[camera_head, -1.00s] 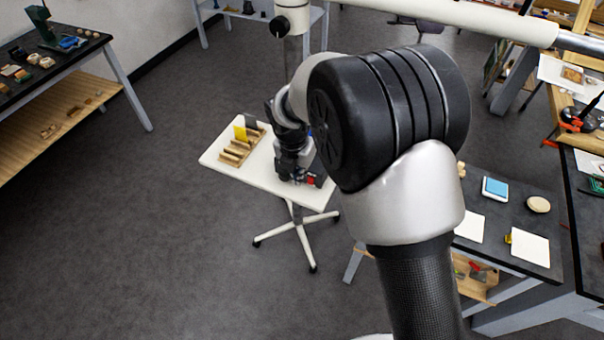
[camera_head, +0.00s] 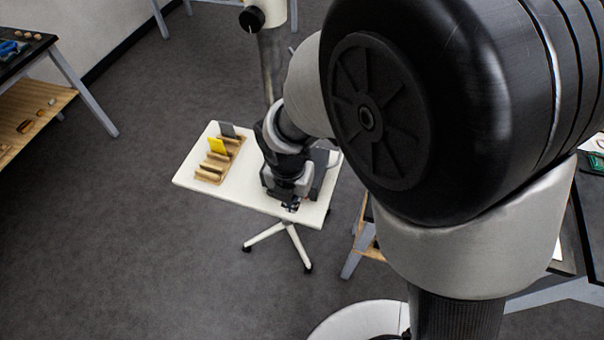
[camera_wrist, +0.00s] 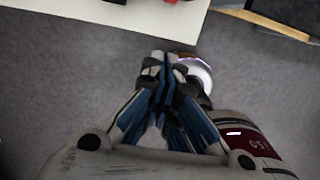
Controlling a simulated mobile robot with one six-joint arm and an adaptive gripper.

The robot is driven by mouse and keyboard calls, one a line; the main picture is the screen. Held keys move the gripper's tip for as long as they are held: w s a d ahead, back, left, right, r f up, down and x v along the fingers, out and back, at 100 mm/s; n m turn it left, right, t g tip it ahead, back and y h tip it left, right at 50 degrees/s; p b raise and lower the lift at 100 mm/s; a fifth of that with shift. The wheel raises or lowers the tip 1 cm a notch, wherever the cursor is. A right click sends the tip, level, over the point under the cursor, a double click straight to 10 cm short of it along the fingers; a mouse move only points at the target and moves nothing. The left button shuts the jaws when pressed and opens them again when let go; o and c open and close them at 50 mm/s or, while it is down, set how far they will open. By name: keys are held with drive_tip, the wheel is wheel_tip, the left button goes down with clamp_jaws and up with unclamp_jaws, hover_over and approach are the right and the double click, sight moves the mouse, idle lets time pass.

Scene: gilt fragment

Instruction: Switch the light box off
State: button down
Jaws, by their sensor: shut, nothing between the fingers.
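My gripper (camera_head: 289,204) is low over the right part of a small white wheeled table (camera_head: 245,194) in the head view. In the wrist view my gripper (camera_wrist: 165,68) has its blue-sided fingers together, with nothing held. A dark box-like thing (camera_head: 324,168) stands on the table just behind and to the right of the gripper, partly hidden by it. I cannot tell whether it is the light box, and no switch can be made out. In the wrist view a small red and dark thing (camera_wrist: 185,4) shows at the table's edge, cut off by the frame.
A wooden slotted rack (camera_head: 217,168) with a yellow card (camera_head: 217,146) and a grey card (camera_head: 227,130) stands on the table's left part. A dark workbench (camera_head: 22,45) is at the far left. Grey floor (camera_head: 140,250) is free left of the table.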

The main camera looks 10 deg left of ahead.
drive_tip(key=w+f+b, duration=0.1)
drive_tip(key=f, duration=0.2)
drive_tip(key=w+f+b, duration=0.1)
drive_tip(key=w+f, duration=0.1)
drive_tip(key=f, duration=0.1)
drive_tip(key=w+f+b, duration=0.1)
drive_tip(key=f, duration=0.3)
drive_tip(key=shift+w+d+f, duration=0.1)
drive_tip(key=shift+w+d, duration=0.05)
drive_tip(key=shift+w, duration=0.3)
drive_tip(key=shift+w+f, duration=0.1)
drive_tip(key=shift+w, duration=0.05)
drive_tip(key=shift+w+f+p, duration=0.1)
drive_tip(key=shift+f+p, duration=0.35)
drive_tip(key=shift+p, duration=0.2)
drive_tip(key=shift+r, duration=0.15)
drive_tip(key=shift+r+p, duration=0.75)
drive_tip(key=shift+p, duration=0.1)
